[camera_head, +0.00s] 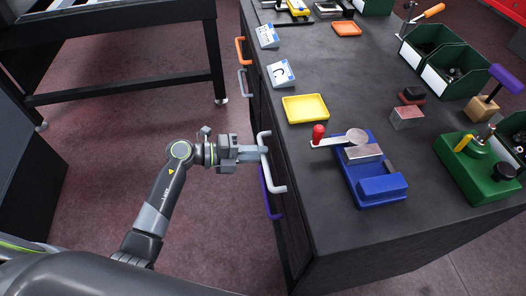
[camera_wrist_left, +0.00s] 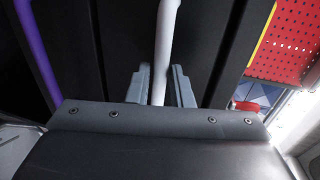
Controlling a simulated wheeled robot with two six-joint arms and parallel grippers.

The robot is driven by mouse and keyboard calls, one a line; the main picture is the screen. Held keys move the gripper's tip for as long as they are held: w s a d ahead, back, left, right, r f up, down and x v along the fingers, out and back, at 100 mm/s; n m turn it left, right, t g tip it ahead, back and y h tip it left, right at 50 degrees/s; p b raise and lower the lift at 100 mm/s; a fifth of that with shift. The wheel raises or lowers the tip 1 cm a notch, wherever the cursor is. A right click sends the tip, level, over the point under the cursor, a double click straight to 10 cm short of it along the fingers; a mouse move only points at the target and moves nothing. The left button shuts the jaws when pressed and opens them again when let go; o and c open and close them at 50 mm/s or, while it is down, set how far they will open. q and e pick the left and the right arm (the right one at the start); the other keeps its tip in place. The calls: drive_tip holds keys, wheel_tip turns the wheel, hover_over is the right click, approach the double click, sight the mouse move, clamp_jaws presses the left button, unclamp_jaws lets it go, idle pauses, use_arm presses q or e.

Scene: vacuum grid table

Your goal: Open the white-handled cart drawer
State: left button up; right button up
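The white handle (camera_head: 266,163) is a bent bar on the left side of the dark cart (camera_head: 314,218). Its drawer front looks flush with the cart side, though the arm and the angle hide much of it. My left gripper (camera_head: 258,153) is at the handle's middle. In the left wrist view the white handle (camera_wrist_left: 164,45) runs between the two fingers (camera_wrist_left: 160,88), which sit close on both sides of it and look shut on it. My right gripper is not in view.
A purple handle (camera_head: 268,196) sits just below the white one; grey (camera_head: 243,83) and orange (camera_head: 240,50) handles are farther back. The cart top holds a yellow tray (camera_head: 305,108), a blue fixture (camera_head: 372,174) and green bins.

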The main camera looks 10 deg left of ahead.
use_arm(q)
drive_tip(key=shift+x, duration=1)
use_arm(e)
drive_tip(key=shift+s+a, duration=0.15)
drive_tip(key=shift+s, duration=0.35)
use_arm(q)
clamp_jaws()
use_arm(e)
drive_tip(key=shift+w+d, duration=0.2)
use_arm(q)
drive_tip(key=shift+s, duration=0.1)
